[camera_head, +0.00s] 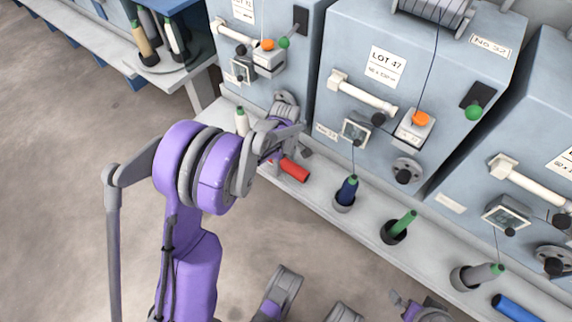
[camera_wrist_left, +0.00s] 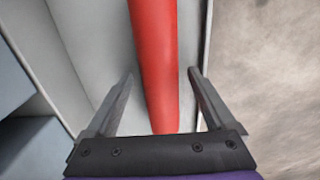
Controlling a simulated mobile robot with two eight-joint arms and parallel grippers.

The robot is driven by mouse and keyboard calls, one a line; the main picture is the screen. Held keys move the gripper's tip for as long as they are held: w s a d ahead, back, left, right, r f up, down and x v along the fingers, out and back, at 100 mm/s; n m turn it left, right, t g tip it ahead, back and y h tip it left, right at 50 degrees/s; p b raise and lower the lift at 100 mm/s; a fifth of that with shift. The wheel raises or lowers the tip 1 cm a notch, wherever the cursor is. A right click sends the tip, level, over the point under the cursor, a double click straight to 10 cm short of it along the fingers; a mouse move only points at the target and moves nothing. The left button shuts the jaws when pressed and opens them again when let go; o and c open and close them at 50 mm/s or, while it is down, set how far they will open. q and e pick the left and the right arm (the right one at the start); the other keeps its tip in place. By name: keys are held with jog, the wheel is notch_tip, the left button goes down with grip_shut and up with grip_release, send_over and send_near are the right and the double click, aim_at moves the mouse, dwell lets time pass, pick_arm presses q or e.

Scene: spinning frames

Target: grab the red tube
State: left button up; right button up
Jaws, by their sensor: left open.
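The red tube (camera_head: 294,170) lies on the pale ledge in front of the machines, left of the standing bobbins. In the left wrist view the red tube (camera_wrist_left: 156,60) runs lengthwise from the top edge down between the two fingers. My left gripper (camera_wrist_left: 162,88) is open, with a gap on each side of the tube. In the head view my left gripper (camera_head: 283,152) is at the tube's far left end, partly hidden by my purple arm. Parts of my right arm show at the bottom edge; its gripper's jaws cannot be made out.
A blue tube (camera_head: 515,307) lies at lower right. A white bobbin (camera_head: 242,121) stands beside my arm. Blue-grey machines (camera_head: 410,70) rise behind.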

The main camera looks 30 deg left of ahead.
pick_arm(q)
jog(key=shift+r, duration=0.1)
grip_shut()
dwell(0.3)
